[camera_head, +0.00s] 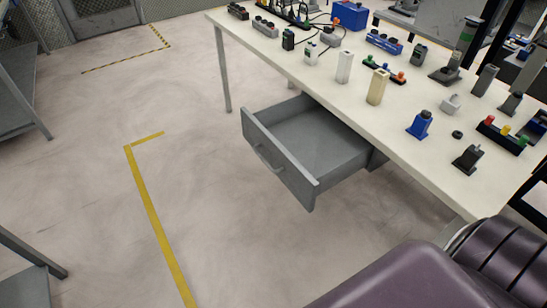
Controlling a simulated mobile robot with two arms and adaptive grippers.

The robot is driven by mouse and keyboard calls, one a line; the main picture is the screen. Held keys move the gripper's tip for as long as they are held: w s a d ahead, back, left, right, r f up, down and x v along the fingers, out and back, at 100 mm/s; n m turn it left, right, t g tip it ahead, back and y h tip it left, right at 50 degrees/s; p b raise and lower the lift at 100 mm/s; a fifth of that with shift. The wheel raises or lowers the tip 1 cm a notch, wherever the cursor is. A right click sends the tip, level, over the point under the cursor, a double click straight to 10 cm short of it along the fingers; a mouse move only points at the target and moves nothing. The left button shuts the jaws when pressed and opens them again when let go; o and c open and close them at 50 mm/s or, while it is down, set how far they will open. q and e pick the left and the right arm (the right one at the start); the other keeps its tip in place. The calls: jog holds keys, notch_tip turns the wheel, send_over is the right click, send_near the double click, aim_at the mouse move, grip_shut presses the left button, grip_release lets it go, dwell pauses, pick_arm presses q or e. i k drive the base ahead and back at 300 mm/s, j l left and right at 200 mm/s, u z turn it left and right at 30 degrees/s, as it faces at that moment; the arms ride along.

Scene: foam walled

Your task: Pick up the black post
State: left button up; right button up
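A dark grey to black upright post (485,80) stands on the white workbench (430,133) at the right of the head view. It is a plain tall block, similar in shape to a white post (344,67) and a beige post (377,87) further left on the bench. Other small dark items stand nearby: a dark block with a knob (467,159) near the front edge and a dark piece (511,104) just right of the post. Neither of my grippers shows in this view.
A grey drawer (283,165) hangs open below the bench front. A blue block (419,125) and several small parts crowd the bench top.

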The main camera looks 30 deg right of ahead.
aim_at(466, 163)
jog(key=l+z, duration=0.2)
jog(key=z, duration=2.15)
